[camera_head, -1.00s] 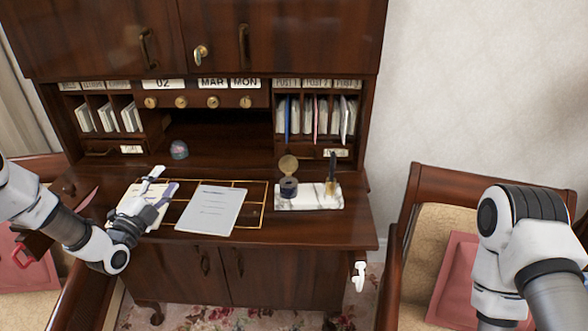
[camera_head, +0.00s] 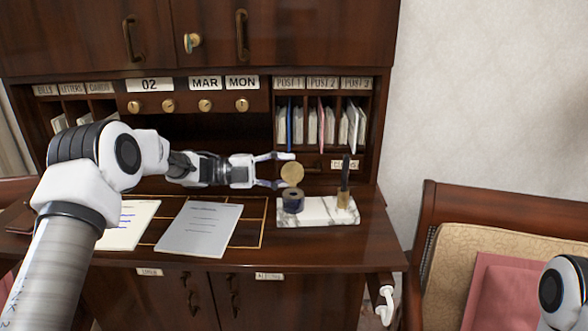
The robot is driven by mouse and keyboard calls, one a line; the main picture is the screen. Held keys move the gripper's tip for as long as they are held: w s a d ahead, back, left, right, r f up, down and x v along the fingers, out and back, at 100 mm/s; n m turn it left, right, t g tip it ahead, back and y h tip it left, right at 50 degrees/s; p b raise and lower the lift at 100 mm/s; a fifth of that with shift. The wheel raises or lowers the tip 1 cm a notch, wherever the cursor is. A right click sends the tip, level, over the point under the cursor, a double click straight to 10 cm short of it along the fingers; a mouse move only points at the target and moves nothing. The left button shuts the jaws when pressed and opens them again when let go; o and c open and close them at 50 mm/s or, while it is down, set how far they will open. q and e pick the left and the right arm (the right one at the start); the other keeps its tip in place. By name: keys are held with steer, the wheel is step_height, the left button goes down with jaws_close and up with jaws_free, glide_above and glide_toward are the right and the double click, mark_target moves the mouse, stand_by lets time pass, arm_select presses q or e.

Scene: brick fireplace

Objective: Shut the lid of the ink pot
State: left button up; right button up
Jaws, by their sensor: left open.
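The ink pot (camera_head: 293,203) is a small dark pot on a white marble stand (camera_head: 322,212) on the desk. Its round brass lid (camera_head: 292,174) stands up, open, at the back of the pot. My left gripper (camera_head: 281,170) reaches in from the left with its fingers spread, one higher and one lower.
A dark pen in a brass holder (camera_head: 345,190) stands on the right of the marble stand. Papers (camera_head: 201,231) lie on the desk to the left. Letter slots (camera_head: 318,120) rise behind. A chair (camera_head: 470,227) stands at the right.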

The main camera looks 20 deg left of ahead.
arm_select(q)
steer(key=shift+w+d+f, duration=0.3)
steer(key=shift+w+d, duration=0.05)
steer(key=shift+w, duration=0.25)
steer(key=shift+s+d+r, duration=0.15)
steer(key=shift+s+d, duration=0.05)
steer(key=shift+d, duration=0.15)
steer(key=shift+c, duration=1.1)
jaws_close()
